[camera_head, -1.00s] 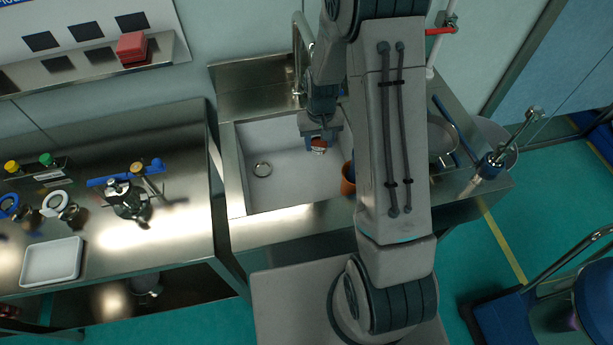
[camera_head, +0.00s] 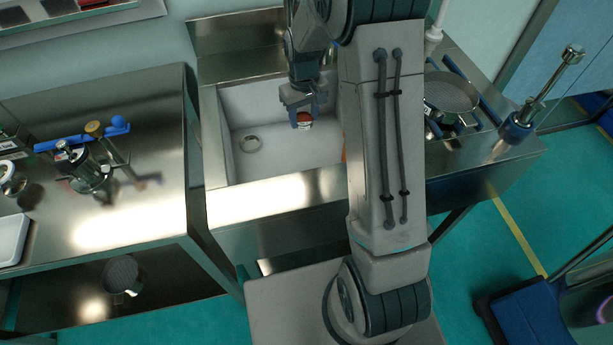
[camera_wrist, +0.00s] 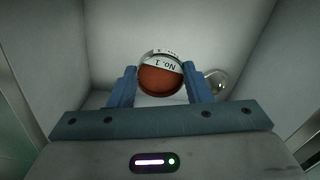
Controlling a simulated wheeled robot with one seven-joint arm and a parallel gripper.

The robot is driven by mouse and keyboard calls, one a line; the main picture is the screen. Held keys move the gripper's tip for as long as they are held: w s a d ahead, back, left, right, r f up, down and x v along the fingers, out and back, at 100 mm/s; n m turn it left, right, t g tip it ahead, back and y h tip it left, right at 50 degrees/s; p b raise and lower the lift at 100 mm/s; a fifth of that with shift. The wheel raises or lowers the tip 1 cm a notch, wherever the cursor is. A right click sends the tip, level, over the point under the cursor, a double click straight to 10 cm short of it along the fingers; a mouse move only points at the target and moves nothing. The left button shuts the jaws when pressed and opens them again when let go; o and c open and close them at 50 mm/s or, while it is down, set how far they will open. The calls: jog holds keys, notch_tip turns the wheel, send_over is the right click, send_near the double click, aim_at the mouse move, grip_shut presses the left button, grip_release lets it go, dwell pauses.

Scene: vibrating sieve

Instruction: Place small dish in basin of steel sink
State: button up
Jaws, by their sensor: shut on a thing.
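The small dish (camera_wrist: 160,80) is round, with a reddish-brown content or face and a white label reading "No. 1". In the wrist view it sits between the blue fingers of my gripper (camera_wrist: 161,86), which is shut on it. In the head view the dish (camera_head: 304,119) shows under my gripper (camera_head: 306,113), over the basin. The drain also shows in the wrist view (camera_wrist: 215,80). The gap between dish and basin floor is hard to judge.
My arm hides the basin's right side, where a sliver of an orange-brown object (camera_head: 344,150) shows. A steel bench (camera_head: 150,170) with a metal device (camera_head: 88,174) stands left. The basin's left part is clear.

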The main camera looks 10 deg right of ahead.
aim_at(303, 120)
jog(key=shift+n, duration=0.8)
jog(key=f+b, duration=0.2)
jog(key=b, duration=0.2)
jog(key=w+f+b, duration=0.1)
jog(key=f+b, duration=0.1)
jog(key=b, duration=0.1)
jog(key=shift+w+f+b, duration=0.1)
jog(key=shift+f+b, duration=0.3)
notch_tip(303, 120, down, 10)
jog(key=shift+r+b, duration=0.1)
jog(key=shift+b, duration=0.45)
jog(key=shift+f, duration=0.2)
jog(key=o, duration=1)
jog(key=shift+o, duration=0.2)
jog(key=shift+r, duration=0.15)
notch_tip(303, 120, up, 12)
jog(key=shift+r+p, duration=0.1)
jog(key=shift+p, duration=0.55)
